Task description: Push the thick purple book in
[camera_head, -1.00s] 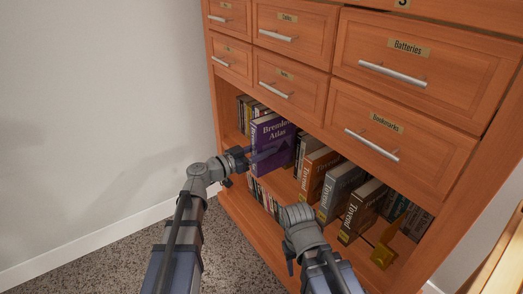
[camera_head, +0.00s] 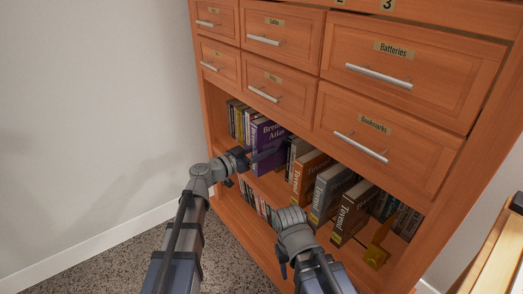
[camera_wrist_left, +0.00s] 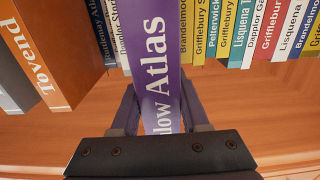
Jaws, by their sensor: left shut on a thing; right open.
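The thick purple book (camera_head: 266,138), lettered as an atlas, stands upright on the cabinet's open shelf. In the left wrist view its purple spine (camera_wrist_left: 160,55) stands out in front of the row of books behind it. My left gripper (camera_head: 258,157) is at the lower part of the spine. In the left wrist view its fingers (camera_wrist_left: 160,112) lie on both sides of the book, shut on it. My right gripper (camera_head: 283,265) is lower and nearer, in front of the shelf, open and apart from the book; its fingers are mostly hidden by its wrist.
A gold bookend-like object (camera_head: 376,252) is at the right end. Thin books (camera_wrist_left: 225,35) line the back. Drawers (camera_head: 345,125) with handles are above; the wall is left.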

